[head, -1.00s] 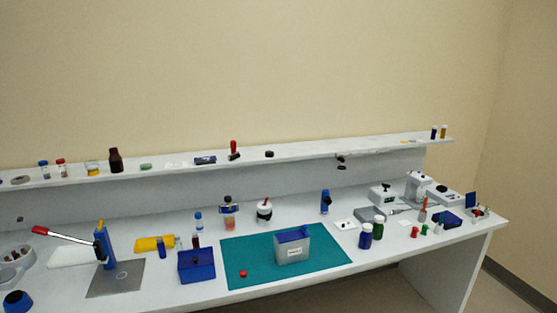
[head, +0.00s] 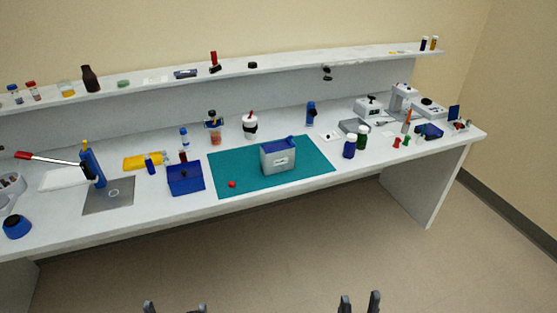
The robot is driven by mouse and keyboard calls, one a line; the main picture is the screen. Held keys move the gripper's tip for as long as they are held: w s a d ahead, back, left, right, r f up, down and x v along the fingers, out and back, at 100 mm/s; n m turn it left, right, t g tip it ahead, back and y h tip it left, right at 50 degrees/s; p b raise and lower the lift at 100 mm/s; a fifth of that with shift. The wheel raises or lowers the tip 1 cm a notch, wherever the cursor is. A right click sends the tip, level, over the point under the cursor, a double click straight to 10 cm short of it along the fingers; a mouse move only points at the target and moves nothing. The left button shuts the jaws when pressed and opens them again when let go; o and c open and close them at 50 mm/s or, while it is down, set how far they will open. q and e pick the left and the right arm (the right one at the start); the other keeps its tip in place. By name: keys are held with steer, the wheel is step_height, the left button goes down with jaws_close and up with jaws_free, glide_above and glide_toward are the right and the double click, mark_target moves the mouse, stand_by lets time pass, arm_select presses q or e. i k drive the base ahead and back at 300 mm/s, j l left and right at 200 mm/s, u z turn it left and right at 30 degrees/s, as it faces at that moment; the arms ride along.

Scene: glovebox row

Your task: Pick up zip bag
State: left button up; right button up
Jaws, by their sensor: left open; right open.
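I cannot make out a zip bag for certain. A small flat white piece with dark spots (head: 330,136) lies on the bench right of centre. A flat white item (head: 64,179) lies at the left, behind the lever press, and pale flat pieces (head: 155,79) lie on the shelf. Any of these is too small to name surely. My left gripper (head: 175,307) and my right gripper (head: 360,301) show only their fingertips at the bottom edge. Both are open and empty, in front of the bench and apart from everything on it.
A teal mat (head: 230,160) carries a grey box (head: 278,158) with a blue top and a red ball (head: 232,184). A blue box (head: 185,178), bottles and a red-handled lever press (head: 92,165) stand left. Jars (head: 349,147) and instruments (head: 370,107) stand right. The floor in front is clear.

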mark_target(277, 157)
steer(key=z, duration=0.45)
steer(key=i+j+z, duration=0.45)
steer(key=i+j, duration=0.15)
steer(key=j, duration=0.15)
steer(key=i+j+z, duration=0.25)
steer(key=j, duration=0.15)
steer(key=i+j, duration=0.15)
steer(key=j, duration=0.15)
steer(key=i+j, duration=0.15)
steer(key=j, duration=0.2)
